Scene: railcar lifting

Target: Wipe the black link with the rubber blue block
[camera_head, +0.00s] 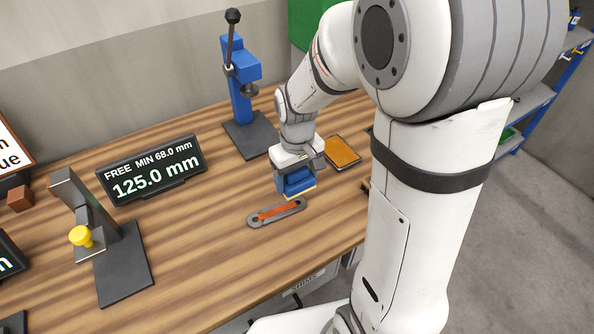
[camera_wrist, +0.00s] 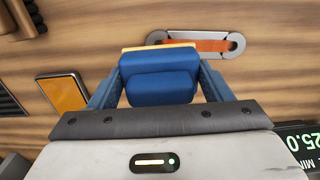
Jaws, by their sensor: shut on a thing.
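The black link (camera_head: 268,216) looks grey here and lies flat on the wooden table, with an orange-red strip along its middle. It also shows at the top of the wrist view (camera_wrist: 237,45). My gripper (camera_head: 296,183) is shut on the blue block (camera_head: 298,187), which has a yellowish edge at its lower face. In the wrist view the block (camera_wrist: 158,82) sits between both fingers of my gripper (camera_wrist: 160,88). The block is beside the link's far right end; I cannot tell whether they touch. Part of the link is hidden behind the block in the wrist view.
A display (camera_head: 152,170) reading 125.0 mm stands to the left. A blue press (camera_head: 240,95) stands behind. A tray with an orange pad (camera_head: 342,152) lies right of my gripper. A grey fixture with a yellow knob (camera_head: 82,236) is at left. The table in front is clear.

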